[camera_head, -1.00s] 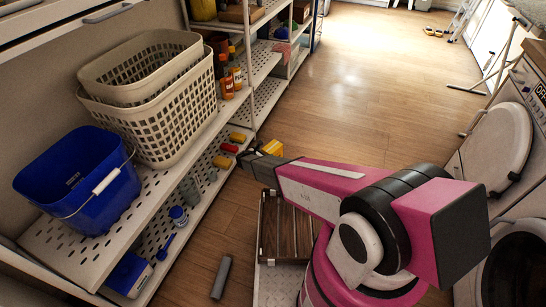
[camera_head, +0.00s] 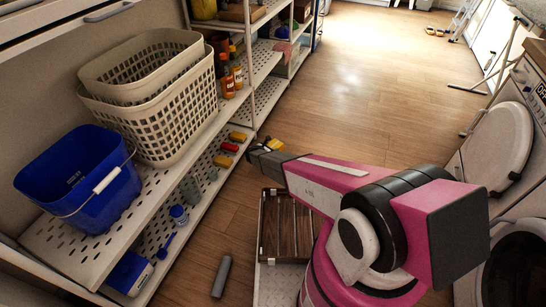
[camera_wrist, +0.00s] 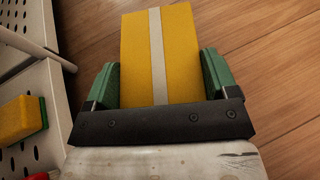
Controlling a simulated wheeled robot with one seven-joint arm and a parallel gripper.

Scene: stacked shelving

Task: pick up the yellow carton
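The yellow carton with a pale stripe down its middle (camera_wrist: 180,55) lies between the two green fingers of my gripper (camera_wrist: 160,80) in the wrist view. The fingers press along both its sides, and wooden floor shows around it. The arm hides the rest.
A perforated shelf (camera_head: 95,245) at left bears a blue bucket (camera_head: 75,185) and cream baskets (camera_head: 165,125). Small yellow and red items, including a sponge-like block (camera_wrist: 18,118), lie on the lower shelf. A slatted crate (camera_head: 262,225) sits below my arm.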

